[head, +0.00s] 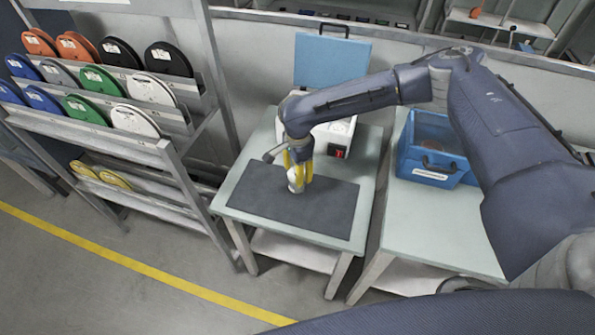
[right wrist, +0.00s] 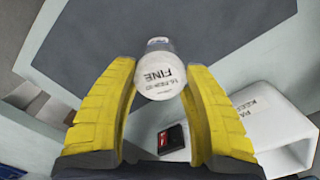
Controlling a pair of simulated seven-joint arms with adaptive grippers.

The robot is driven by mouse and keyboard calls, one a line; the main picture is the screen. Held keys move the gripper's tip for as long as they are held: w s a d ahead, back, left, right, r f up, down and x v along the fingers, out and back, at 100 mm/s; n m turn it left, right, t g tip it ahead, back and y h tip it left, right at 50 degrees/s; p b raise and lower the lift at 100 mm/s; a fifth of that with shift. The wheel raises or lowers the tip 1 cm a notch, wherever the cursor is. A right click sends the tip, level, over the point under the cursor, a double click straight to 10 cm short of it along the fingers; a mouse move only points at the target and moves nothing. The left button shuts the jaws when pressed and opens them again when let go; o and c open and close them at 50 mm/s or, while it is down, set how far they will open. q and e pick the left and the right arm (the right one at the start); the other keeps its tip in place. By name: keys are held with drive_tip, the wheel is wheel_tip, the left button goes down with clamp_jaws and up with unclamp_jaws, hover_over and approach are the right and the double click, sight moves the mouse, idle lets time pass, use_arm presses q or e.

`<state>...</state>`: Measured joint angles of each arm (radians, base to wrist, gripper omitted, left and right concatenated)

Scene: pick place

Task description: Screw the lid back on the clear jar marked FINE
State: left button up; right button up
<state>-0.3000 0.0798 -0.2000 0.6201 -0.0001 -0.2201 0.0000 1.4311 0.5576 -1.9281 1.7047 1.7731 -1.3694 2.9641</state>
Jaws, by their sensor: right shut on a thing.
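My right gripper (head: 299,182) is low over the dark mat (head: 247,195) on the middle table. Its yellow fingers are shut on a whitish round piece marked FINE (right wrist: 161,76), which also shows as a pale shape between the fingers in the head view (head: 295,178). In the right wrist view a narrower pale part (right wrist: 159,44) shows just beyond the marked face. I cannot tell where lid and jar divide, or whether the piece touches the mat. My left gripper is not in view.
A blue crate (head: 428,170) is on the right table. A rack of coloured spools (head: 85,105) stands at left. Much of the mat is bare.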

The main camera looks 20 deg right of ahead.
drive_tip(key=o, duration=1)
drive_tip(key=shift+c, duration=0.4)
drive_tip(key=shift+c, duration=0.9)
drive_tip(key=shift+r, duration=0.1)
drive_tip(key=shift+r, duration=1.1)
drive_tip(key=shift+n, duration=0.3)
